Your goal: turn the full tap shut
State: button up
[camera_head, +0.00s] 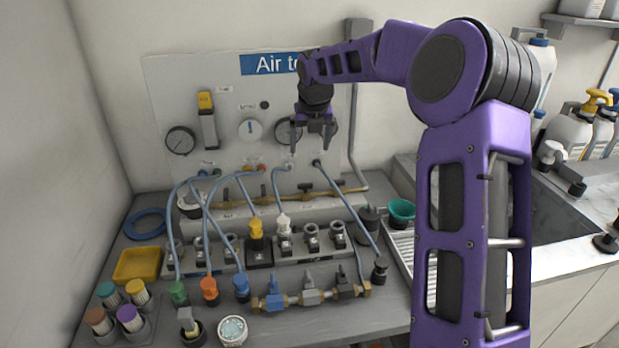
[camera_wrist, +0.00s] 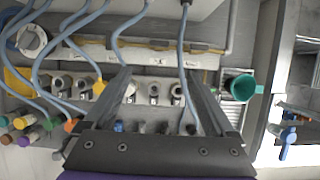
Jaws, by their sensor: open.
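A brass row of taps lies on the bench front, with a blue tap (camera_head: 275,293) at its left, a grey tap (camera_head: 311,290) in the middle and another grey tap (camera_head: 343,281) at its right. I cannot read any label that tells which is the full tap. In the wrist view the blue tap (camera_wrist: 118,126) shows small between the fingers; the grey ones are partly hidden by my gripper. My gripper (camera_head: 310,143) is open and empty, pointing down in front of the panel, well above and behind the taps. It also shows in the wrist view (camera_wrist: 156,85).
A panel (camera_head: 230,80) with gauges stands behind, and several blue hoses (camera_head: 205,225) loop down from it. A row of fittings with a yellow knob (camera_head: 256,230) lies behind the taps. A green cup (camera_head: 401,212) and a sink (camera_head: 560,212) are right; a yellow tray (camera_head: 138,265) is left.

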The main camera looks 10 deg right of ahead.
aim_at(305, 185)
jog(key=x, duration=1.7)
jog(key=shift+f, duration=0.25)
jog(key=c, duration=1.4)
